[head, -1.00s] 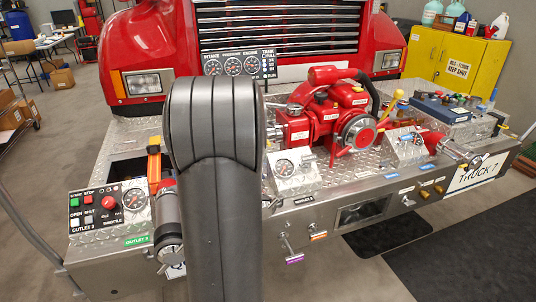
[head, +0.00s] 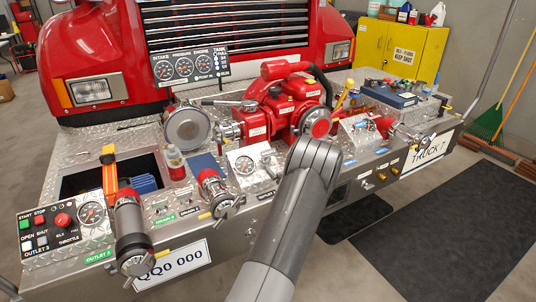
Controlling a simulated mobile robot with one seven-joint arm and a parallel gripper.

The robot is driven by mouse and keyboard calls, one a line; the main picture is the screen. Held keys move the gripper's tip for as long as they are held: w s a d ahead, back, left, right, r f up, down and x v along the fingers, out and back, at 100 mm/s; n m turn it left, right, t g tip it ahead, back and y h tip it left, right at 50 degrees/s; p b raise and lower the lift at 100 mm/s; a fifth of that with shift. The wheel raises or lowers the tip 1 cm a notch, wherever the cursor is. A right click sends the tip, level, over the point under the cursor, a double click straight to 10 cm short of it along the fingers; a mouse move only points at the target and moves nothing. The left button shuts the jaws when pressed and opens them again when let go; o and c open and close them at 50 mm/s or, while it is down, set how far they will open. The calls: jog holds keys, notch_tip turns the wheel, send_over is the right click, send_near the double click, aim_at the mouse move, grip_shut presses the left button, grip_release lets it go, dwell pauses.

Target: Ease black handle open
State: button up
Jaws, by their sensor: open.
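On the red pump (head: 290,105) on the truck's bumper, a thin dark lever (head: 222,102) sticks out to the left. Another small black lever (head: 443,104) stands at the right end of the bumper, near the blue box. I cannot tell which of these is the black handle. My arm rises from the bottom middle and bends in front of the bumper, below the pump's right part. My gripper is hidden beyond the arm's bend, so its place relative to either lever does not show.
The control panel (head: 65,232), a capped outlet (head: 130,235) and an orange-handled tool (head: 109,170) are at the left. A gauge panel (head: 184,68) stands behind the pump. Dark mats (head: 450,225) lie on the floor at right. A broom (head: 490,120) leans by the wall.

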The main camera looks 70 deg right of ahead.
aim_at(270, 155)
jog(key=x, duration=1)
jog(key=shift+w, duration=0.15)
jog(key=shift+c, duration=0.3)
jog(key=c, duration=1.3)
jog(key=shift+s+a+r, duration=0.25)
jog(key=shift+r, duration=0.3)
jog(key=shift+s+a+r, duration=0.25)
jog(key=shift+r, duration=0.25)
jog(key=o, duration=1.4)
jog(key=shift+c, duration=0.2)
